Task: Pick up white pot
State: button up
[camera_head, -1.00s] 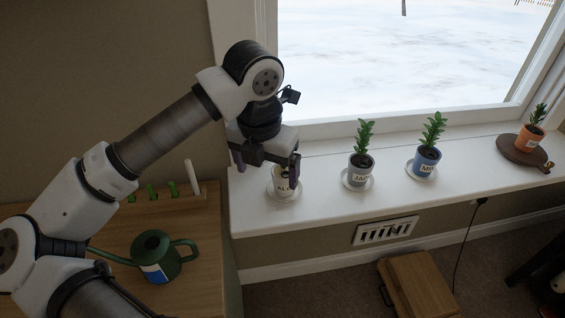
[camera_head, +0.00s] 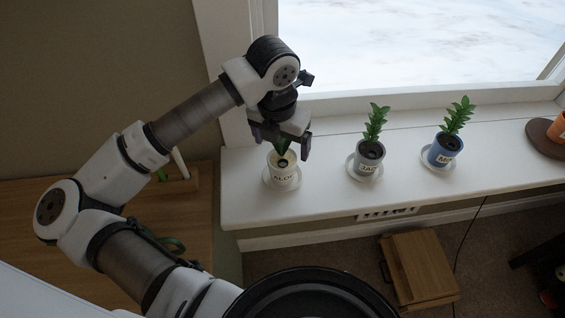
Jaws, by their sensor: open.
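The white pot (camera_head: 284,177) stands upright on a white saucer at the left end of the window sill. It has dark lettering on its front, and green leaves show just above its rim. My gripper (camera_head: 280,152) is above the pot, with its jaws open and pointing down. One finger is at the left of the plant and the other at its right. The gripper hides the upper part of the plant. I cannot tell whether the fingers touch the leaves; the pot body is below them.
On the white sill (camera_head: 320,187), a grey pot (camera_head: 369,158) and a blue pot (camera_head: 442,151) with plants stand to the right on saucers. An orange pot (camera_head: 558,128) sits on a brown board at the far right. A wooden box (camera_head: 420,266) is on the floor below. The window is behind.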

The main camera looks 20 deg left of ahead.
aim_at(283, 158)
jog(key=shift+w+d+f+p, duration=0.1)
jog(key=shift+f+p, duration=0.55)
jog(key=shift+f, duration=0.95)
jog(key=shift+w+f+p, duration=0.1)
jog(key=shift+f+p, duration=0.5)
jog(key=shift+f, duration=0.95)
jog(key=c, duration=1.3)
jog(key=shift+r, duration=0.1)
